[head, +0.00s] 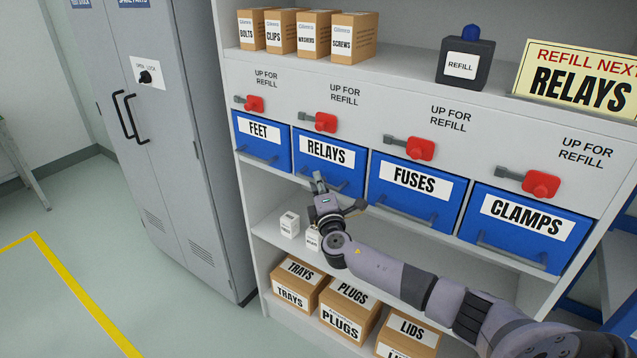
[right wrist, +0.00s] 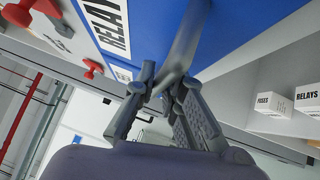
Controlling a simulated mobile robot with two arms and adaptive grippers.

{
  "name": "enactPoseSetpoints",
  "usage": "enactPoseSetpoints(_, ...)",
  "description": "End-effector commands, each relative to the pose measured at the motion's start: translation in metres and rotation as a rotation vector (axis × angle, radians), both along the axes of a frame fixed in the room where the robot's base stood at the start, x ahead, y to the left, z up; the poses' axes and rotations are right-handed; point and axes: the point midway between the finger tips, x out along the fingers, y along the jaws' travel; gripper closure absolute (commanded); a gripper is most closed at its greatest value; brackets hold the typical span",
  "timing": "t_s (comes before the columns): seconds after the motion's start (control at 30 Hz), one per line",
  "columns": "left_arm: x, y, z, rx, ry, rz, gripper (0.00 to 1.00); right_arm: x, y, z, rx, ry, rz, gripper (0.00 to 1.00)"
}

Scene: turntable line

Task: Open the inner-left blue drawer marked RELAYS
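The blue RELAYS drawer (head: 345,172) is second from the left in the shelf's drawer row. Its front looks level with the other drawers. My right gripper (head: 319,182) is at its handle, below the label. In the right wrist view the grey handle bar (right wrist: 188,42) runs between the fingertips of my right gripper (right wrist: 165,84), which appear closed on it. The blue drawer front (right wrist: 150,20) also shows there with part of its label. A red latch (head: 321,122) is above the drawer. My left gripper is not in view.
Blue drawers FEET (head: 246,148), FUSES (head: 381,184) and CLAMPS (head: 483,234) flank it. Small white boxes (head: 290,225) stand on the shelf below, cartons (head: 343,321) lower still. A grey cabinet (head: 150,205) stands left. Floor in front of the cabinet is clear.

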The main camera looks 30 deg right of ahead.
Motion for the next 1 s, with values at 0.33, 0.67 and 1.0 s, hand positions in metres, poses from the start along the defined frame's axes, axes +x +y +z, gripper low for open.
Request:
enactPoseSetpoints(0.33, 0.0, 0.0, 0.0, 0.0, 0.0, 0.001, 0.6, 0.0, 0.0, -0.001, 0.0, 0.001, 0.0, 1.0)
enactPoseSetpoints(0.67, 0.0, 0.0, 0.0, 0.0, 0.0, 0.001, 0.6, 0.0, 0.0, -0.001, 0.001, 0.002, 0.0, 1.0)
enactPoseSetpoints(1.0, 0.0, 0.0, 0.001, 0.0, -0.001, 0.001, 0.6, -0.008, 0.019, -0.002, 0.005, 0.002, 0.004, 1.0)
